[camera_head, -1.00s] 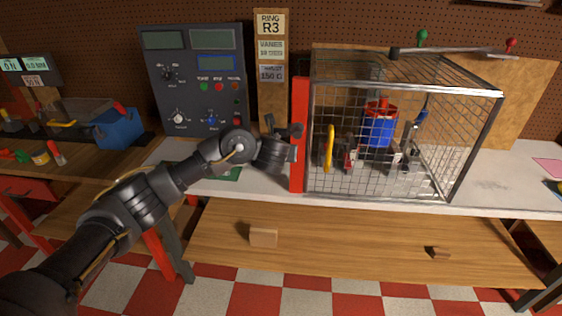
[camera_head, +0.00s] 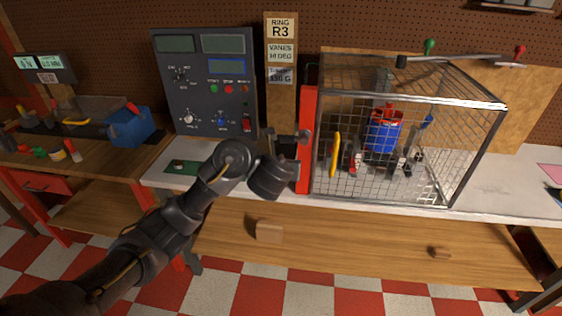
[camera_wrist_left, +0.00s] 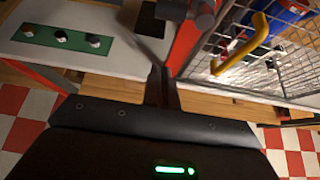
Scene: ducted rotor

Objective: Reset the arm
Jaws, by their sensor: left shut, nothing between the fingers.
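My left gripper (camera_head: 288,134) is in front of the wire cage's red left post, at the end of my dark arm. In the left wrist view its fingers (camera_wrist_left: 161,75) are together with nothing between them. The wire cage (camera_head: 470,98) stands on the white bench and holds a blue and red rotor unit (camera_head: 384,132). A yellow handle (camera_head: 335,155) is on the cage front; it also shows in the left wrist view (camera_wrist_left: 242,45). Whether the gripper touches the post cannot be told. My right gripper is not in view.
A grey control panel (camera_head: 205,85) stands behind the bench on the left. A green mat (camera_wrist_left: 62,38) with small parts lies on the bench left of the gripper. A side table with a blue box (camera_head: 126,128) is at the far left.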

